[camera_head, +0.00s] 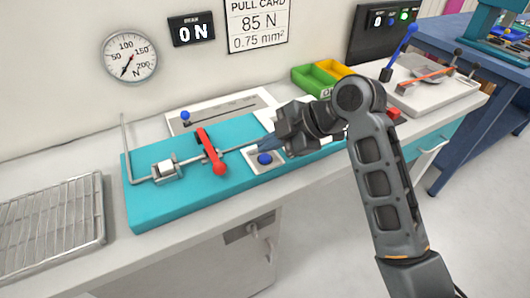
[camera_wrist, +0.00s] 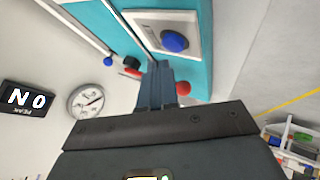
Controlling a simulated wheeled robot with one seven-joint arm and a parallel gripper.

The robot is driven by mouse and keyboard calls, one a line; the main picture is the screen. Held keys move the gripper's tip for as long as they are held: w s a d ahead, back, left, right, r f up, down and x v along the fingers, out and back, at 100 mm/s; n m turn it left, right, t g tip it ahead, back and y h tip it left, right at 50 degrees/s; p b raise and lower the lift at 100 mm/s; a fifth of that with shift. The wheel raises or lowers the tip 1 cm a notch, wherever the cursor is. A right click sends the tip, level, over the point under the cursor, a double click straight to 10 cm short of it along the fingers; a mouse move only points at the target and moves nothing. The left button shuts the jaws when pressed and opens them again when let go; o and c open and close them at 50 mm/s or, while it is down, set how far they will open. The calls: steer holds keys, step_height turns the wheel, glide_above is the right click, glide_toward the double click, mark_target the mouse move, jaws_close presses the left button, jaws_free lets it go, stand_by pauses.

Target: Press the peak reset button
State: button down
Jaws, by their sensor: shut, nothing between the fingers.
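A round blue button (camera_head: 264,158) sits on a small white plate (camera_head: 254,166) on the front right part of the teal board. In the wrist view, the blue button (camera_wrist: 174,41) lies just beyond my fingertips, on its white plate (camera_wrist: 150,20). My gripper (camera_head: 262,146) is shut and empty, its tips close above and behind the button in the picture. The tips also show in the wrist view (camera_wrist: 157,66), apart from the button in the picture; their height over it is unclear. A wall display (camera_head: 192,28) marked PEAK reads 0 N.
The teal board (camera_head: 145,211) carries a red lever (camera_head: 211,152) and metal clamp (camera_head: 165,172) left of my gripper. A blue knob (camera_head: 185,116) stands behind. Green and yellow bins (camera_head: 315,80) are at the back; a wire rack (camera_head: 52,225) is at left. A gauge (camera_head: 129,55) hangs above.

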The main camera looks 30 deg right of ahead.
mark_target(269, 158)
steer(key=shift+r, duration=0.1)
steer(key=shift+r+p, duration=1.85)
steer(key=shift+r, duration=0.65)
steer(key=shift+f, duration=0.1)
steer(key=s+a+f+m+t, duration=0.1)
steer(key=s+f+m, duration=0.1)
steer(key=s+a+f+m+t, duration=0.1)
steer(key=a+f+m, duration=0.1)
steer(key=s+a+f+m, duration=0.2)
steer(key=f, duration=0.1)
steer(key=shift+s+t+h, duration=0.35)
steer(key=shift+t+h, duration=0.05)
steer(key=s+d+f+m+t+h, duration=0.1)
steer(key=s+m+t+h, duration=0.3)
steer(key=s, duration=0.8)
steer(key=s+d+f+m+g+h, duration=0.1)
steer(key=s+f+m, duration=0.1)
steer(key=s+m, duration=0.65)
steer(key=s+d+r+t, duration=0.1)
steer(key=s+r, duration=0.3)
steer(key=s, duration=0.2)
steer(key=s+d+r+n+t, duration=0.1)
steer(key=s+r, duration=0.3)
steer(key=s, duration=0.3)
steer(key=shift+s+d+r, duration=0.25)
steer(key=shift+r, duration=0.05)
